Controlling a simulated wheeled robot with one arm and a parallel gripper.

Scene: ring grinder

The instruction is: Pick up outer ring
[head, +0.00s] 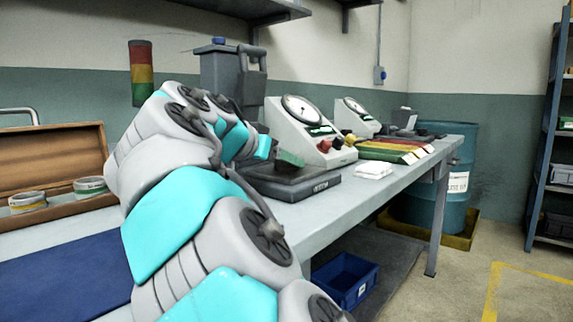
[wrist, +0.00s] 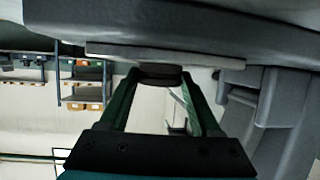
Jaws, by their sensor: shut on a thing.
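My gripper (wrist: 162,82) is shut on a short, dark, round thing (wrist: 160,73), which I take for the outer ring. It sits between the fingertips in the wrist view, close under a flat grey plate (wrist: 160,57). Whether it touches the plate I cannot tell. In the head view my arm reaches over the bench to the grey machine, and a green finger (head: 290,158) shows above its dark base; the held thing is hidden there. Two other rings, one with a yellow band (head: 28,201) and one with a green band (head: 90,185), lie at the wooden box on the left.
The dark machine base (head: 290,186) stands beside a white dial gauge (head: 312,130). A blue mat (head: 70,275) covers the front left.

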